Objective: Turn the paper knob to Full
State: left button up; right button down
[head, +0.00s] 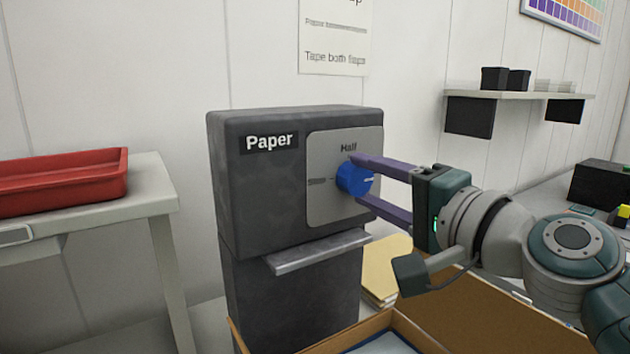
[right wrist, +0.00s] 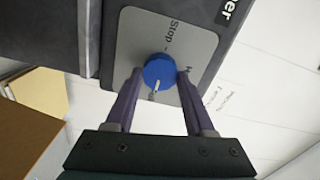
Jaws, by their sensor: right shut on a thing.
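The dark grey paper dispenser (head: 265,205), labelled "Paper", stands in the middle of the head view. Its light grey dial plate (head: 322,205) carries the blue knob (head: 354,181). "Half" is printed above the knob. In the right wrist view the knob (right wrist: 159,70) sits between my fingers and "Stop" is printed on the plate. The knob's white pointer faces right in the head view, away from the Stop side. The right side of the plate is hidden by my fingers. My right gripper (head: 366,180) is shut on the knob from the right. My left gripper is out of view.
A metal ledge (head: 318,252) sticks out below the plate. An open cardboard box (head: 460,325) is under my right arm. A red tray (head: 60,182) lies on a table at left. A wall shelf (head: 520,95) with dark pots is at upper right.

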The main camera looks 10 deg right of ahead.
jog(key=shift+c, duration=1.3)
grip_release()
jog(key=v, duration=1)
jog(key=shift+b, duration=0.45)
